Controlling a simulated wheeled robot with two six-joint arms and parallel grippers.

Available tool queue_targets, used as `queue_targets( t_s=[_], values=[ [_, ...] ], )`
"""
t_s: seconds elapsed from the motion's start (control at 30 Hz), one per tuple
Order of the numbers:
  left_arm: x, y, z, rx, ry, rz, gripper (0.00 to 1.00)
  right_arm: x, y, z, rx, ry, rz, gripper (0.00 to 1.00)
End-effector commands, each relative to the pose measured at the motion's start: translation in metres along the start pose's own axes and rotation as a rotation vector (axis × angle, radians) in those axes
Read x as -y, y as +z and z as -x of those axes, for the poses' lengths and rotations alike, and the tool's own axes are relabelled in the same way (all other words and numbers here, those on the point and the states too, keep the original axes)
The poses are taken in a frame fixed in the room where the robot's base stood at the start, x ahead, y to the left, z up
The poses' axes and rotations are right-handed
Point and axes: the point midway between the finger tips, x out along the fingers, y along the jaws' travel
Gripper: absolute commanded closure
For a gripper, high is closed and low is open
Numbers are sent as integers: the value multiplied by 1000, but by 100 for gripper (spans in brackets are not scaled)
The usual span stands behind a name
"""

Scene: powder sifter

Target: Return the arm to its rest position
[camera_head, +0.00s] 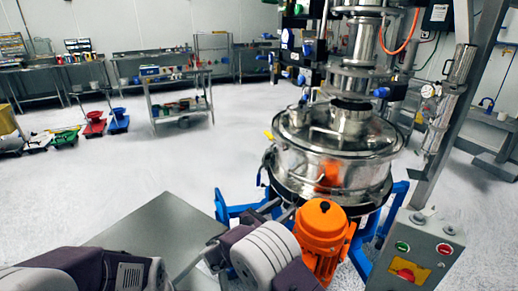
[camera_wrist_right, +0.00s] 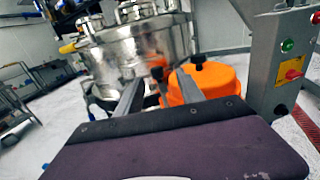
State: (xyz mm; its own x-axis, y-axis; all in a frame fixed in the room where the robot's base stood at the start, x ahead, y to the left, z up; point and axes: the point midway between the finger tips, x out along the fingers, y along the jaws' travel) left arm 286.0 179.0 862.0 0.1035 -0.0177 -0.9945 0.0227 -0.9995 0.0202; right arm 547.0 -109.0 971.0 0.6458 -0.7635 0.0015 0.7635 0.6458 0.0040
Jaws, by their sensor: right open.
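My right gripper (camera_head: 274,210) is in front of the steel sifter, beside the orange motor. In the right wrist view its two grey fingers (camera_wrist_right: 158,88) stand apart with nothing between them. The ridged grey and purple end of my right arm (camera_head: 262,258) shows at the bottom middle. My left arm (camera_head: 75,270) comes in low from the left, over the grey platform's front. The state of its jaws cannot be made out.
The steel sifter (camera_head: 330,178) stands on a blue frame (camera_head: 232,211) close ahead. The orange motor (camera_head: 322,236) and a control box (camera_head: 415,258) are to the right. A grey platform (camera_head: 150,228) lies at lower left. The floor behind it is open.

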Motion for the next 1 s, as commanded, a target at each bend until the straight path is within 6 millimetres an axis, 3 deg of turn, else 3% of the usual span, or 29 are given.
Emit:
queue_targets(
  t_s=[0.07, 0.13, 0.17, 0.2, 0.23, 0.3, 0.37, 0.4, 0.47, 0.53, 0.6, 0.7, 0.83, 1.0],
  values=[
    [0, -1, 12, 0, 0, 0, 64, 15, 37, -26, 5, -64, -57, 55],
    [0, -2, 22, 0, 0, 0, 64, 46, 78, -57, 9, -151, -114, 55],
    [0, -3, 27, 0, 0, 0, 64, 69, 92, -70, -4, -209, -133, 55],
    [-1, -3, 32, 0, 0, 0, 64, 104, 104, -83, -44, -297, -157, 55],
    [-1, -4, 37, 0, 0, 0, 64, 132, 108, -90, -93, -365, -181, 55],
    [-1, -5, 46, 0, 0, 0, 64, 199, 100, -91, -242, -533, -278, 55],
    [-1, -6, 54, 0, 0, 0, 64, 250, 82, -74, -390, -686, -408, 55],
    [-1, -6, 59, 0, 0, 0, 64, 278, 66, -53, -492, -793, -522, 55],
    [-1, -7, 65, 0, 0, 0, 64, 305, 38, -10, -638, -966, -734, 55],
    [-1, -7, 69, 0, 0, 0, 64, 312, 9, 43, -772, -1170, -1011, 55],
    [-1, -7, 69, 0, 0, 0, 64, 299, -14, 86, -849, -1347, -1266, 55],
    [-1, -7, 66, 0, 0, 0, 64, 275, -37, 120, -874, -1547, -1536, 55],
    [-1, -7, 66, 0, 0, 0, 64, 246, -42, 119, -846, -1653, -1790, 55],
    [-1, -7, 66, 0, 0, 0, 64, 243, -41, 116, -831, -1660, -1823, 55]
  ],
)
